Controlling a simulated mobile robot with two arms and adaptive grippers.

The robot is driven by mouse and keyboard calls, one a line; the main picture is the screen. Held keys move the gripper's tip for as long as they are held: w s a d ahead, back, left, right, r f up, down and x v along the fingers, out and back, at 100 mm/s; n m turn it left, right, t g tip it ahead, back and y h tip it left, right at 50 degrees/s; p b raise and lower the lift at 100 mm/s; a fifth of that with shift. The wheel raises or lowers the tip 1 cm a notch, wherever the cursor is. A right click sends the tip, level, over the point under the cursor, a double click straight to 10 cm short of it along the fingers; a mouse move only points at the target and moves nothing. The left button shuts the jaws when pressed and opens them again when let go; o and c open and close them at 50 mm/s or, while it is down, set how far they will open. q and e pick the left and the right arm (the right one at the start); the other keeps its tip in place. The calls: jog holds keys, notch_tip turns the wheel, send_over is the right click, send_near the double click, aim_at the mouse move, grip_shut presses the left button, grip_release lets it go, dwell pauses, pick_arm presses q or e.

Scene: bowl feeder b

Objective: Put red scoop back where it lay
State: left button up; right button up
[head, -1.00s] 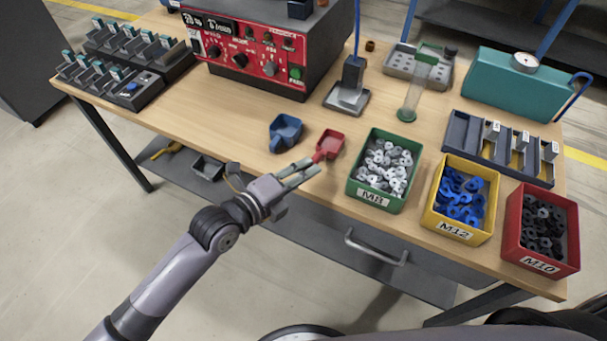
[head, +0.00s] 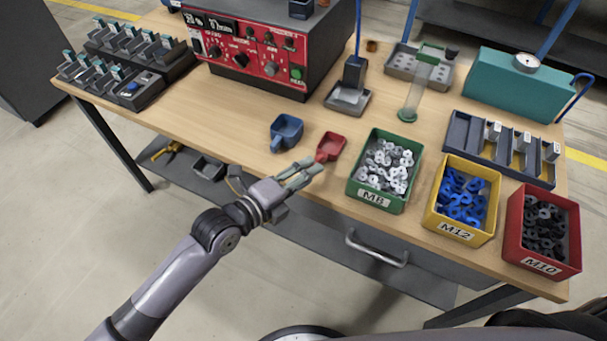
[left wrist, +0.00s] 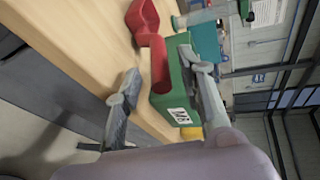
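The red scoop (head: 332,145) lies on the wooden table, left of the green M8 bin and right of the blue scoop (head: 286,131). Its handle points toward my left gripper (head: 315,168), which is at the table's front edge. In the left wrist view the red scoop (left wrist: 145,18) has its handle between the spread fingers of my left gripper (left wrist: 160,68), with a gap visible on each side. The left gripper is open and holds nothing. My right gripper is not in view.
The green M8 bin (head: 354,187) stands close to the right of the scoop, followed by the yellow M12 bin (head: 437,220) and red M10 bin (head: 512,240). A red-fronted control box (head: 250,60) stands behind. Bare table lies left of the blue scoop.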

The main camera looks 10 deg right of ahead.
pick_arm(q)
jog(key=shift+r, duration=0.15)
jog(key=v, duration=1.2)
jog(key=w+a+f+n+t+y, duration=0.1)
jog(key=w+a+f+n+y, duration=0.15)
jog(key=f, duration=0.35)
jog(key=w+a+f+n+y, duration=0.1)
jog(key=w+a+f+n, duration=0.2)
jog(key=f, duration=0.2)
jog(key=s+a+f+n+g+y, duration=0.15)
jog(key=a+f+n, duration=0.25)
jog(key=f, duration=0.4)
jog(key=s+a+f+n+y, duration=0.1)
jog(key=a+f+n+y, duration=0.2)
jog(key=f, duration=0.6)
jog(key=s+a+f+n+g+y, duration=0.1)
jog(key=s+a+f+n, duration=0.1)
jog(key=a+f+n, duration=0.45)
jog(key=s+a+f+n+g+y, duration=0.2)
jog(key=s+f, duration=0.9)
jog(key=f, duration=0.1)
jog(key=s+f+n+g, duration=0.2)
jog(key=s+f+n, duration=0.1)
jog(key=s, duration=0.8)
jog(key=s+f+n+g, duration=0.2)
jog(key=s+f, duration=0.4)
jog(key=s, duration=0.4)
jog(key=shift+s+d+n+g+y, duration=0.35)
jog(key=shift+s+d+n+y, duration=0.1)
jog(key=shift+n, duration=0.15)
